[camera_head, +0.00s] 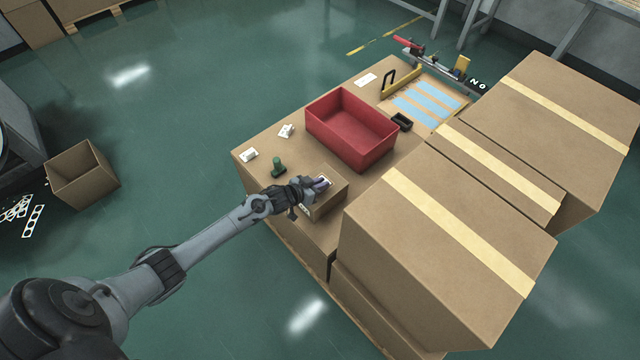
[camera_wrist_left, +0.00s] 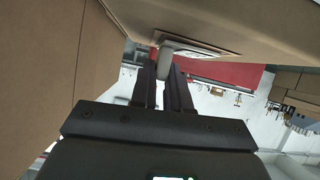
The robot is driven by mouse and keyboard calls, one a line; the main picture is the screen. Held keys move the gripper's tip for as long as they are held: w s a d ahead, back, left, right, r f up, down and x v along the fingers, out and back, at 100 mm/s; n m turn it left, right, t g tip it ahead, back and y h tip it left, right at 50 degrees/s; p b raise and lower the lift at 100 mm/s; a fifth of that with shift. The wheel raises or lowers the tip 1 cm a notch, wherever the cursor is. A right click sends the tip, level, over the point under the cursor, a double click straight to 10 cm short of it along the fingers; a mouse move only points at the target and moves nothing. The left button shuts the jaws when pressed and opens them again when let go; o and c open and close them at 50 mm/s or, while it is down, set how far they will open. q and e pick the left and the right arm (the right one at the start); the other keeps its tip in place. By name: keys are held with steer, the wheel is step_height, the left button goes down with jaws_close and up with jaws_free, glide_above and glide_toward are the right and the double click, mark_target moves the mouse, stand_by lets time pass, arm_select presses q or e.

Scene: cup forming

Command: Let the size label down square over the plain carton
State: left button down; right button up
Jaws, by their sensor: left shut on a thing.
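The small plain carton (camera_head: 327,203) stands on the near part of the brown tabletop, beside the large taped cartons. My left gripper (camera_head: 318,185) is over its top. In the left wrist view, the gripper (camera_wrist_left: 167,75) is shut on a pale rounded grip. A thin flat piece, which I take for the size label (camera_wrist_left: 205,42), is joined to this grip and lies at or very close to a brown carton face. I cannot tell whether it touches. In the head view, the gripper partly hides the label (camera_head: 323,181). My right gripper is not in view.
A red bin (camera_head: 350,128) stands behind the carton. A green-handled stamp (camera_head: 278,167) and small white pieces (camera_head: 249,155) lie to the left. Large taped cartons (camera_head: 440,245) crowd the right side. A small black tray (camera_head: 402,121) sits beside the bin.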

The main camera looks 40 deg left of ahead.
arm_select(q)
steer(key=shift+f, duration=0.1)
steer(key=c, duration=1)
jaws_free()
steer(key=shift+c, duration=0.2)
steer(key=shift+s, duration=0.1)
steer(key=shift+s+r, duration=0.2)
steer(key=shift+r, duration=0.05)
steer(key=p+v, duration=0.4)
steer(key=v, duration=0.6)
steer(key=shift+a+f, duration=0.1)
steer(key=shift+f, duration=0.05)
